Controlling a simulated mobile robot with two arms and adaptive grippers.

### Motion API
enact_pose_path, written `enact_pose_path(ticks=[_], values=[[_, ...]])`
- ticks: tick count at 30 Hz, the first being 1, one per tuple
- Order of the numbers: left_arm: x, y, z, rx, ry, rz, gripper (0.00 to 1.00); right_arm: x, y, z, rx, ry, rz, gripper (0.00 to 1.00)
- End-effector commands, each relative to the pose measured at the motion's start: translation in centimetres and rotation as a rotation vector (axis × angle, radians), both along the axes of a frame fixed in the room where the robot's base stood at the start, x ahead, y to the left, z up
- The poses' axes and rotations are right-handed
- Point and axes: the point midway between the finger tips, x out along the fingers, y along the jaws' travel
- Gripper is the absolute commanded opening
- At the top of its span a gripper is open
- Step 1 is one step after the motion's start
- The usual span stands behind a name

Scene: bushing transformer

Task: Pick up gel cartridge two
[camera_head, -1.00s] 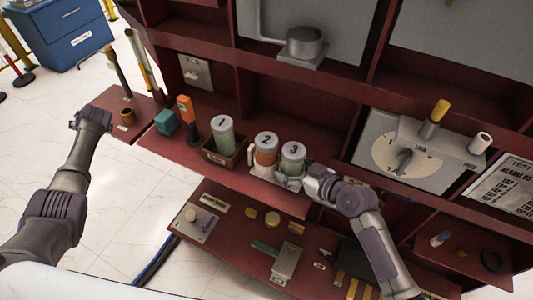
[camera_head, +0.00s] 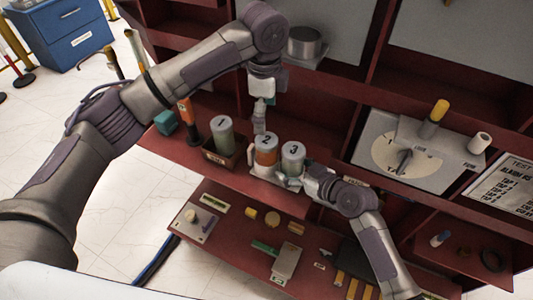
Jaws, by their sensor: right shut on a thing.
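Gel cartridge two (camera_head: 266,152), an orange cylinder with a pale cap marked 2, stands upright in a white holder (camera_head: 262,172). Cartridge three (camera_head: 292,158), pale green, stands beside it on the right. My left gripper (camera_head: 259,128) points down just behind and above cartridge two; its fingers look apart from the cap, and I cannot tell whether they are open. My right gripper (camera_head: 302,181) is shut at the holder's right end, below cartridge three; the exact grip is partly hidden.
Cartridge one (camera_head: 222,134) stands in a dark box (camera_head: 217,158) on the left. A teal block (camera_head: 166,122) lies farther left. A grey dial panel (camera_head: 385,150) is on the right. Small parts lie on the lower red shelf (camera_head: 235,232).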

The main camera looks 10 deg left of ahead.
Motion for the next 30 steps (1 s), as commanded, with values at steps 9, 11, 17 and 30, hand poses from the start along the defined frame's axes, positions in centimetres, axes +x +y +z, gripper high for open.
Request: enact_pose_path(ticks=[9,11,17,30], values=[[-0.5,-0.2,-5.1,0.007,0.015,-0.023,0.93,0.0,0.0,0.0,0.001,0.001,0.001,0.36],[-0.5,-0.2,-5.8,0.007,0.014,-0.022,0.93,0.0,0.0,0.0,0.000,0.002,0.001,0.36],[-0.3,-0.2,-7.2,0.006,0.012,-0.020,0.93,0.0,0.0,0.0,0.000,0.002,0.001,0.36],[0.1,-0.1,-11.9,0.005,0.011,-0.019,0.93,0.0,0.1,0.0,0.000,0.001,0.002,0.36]])
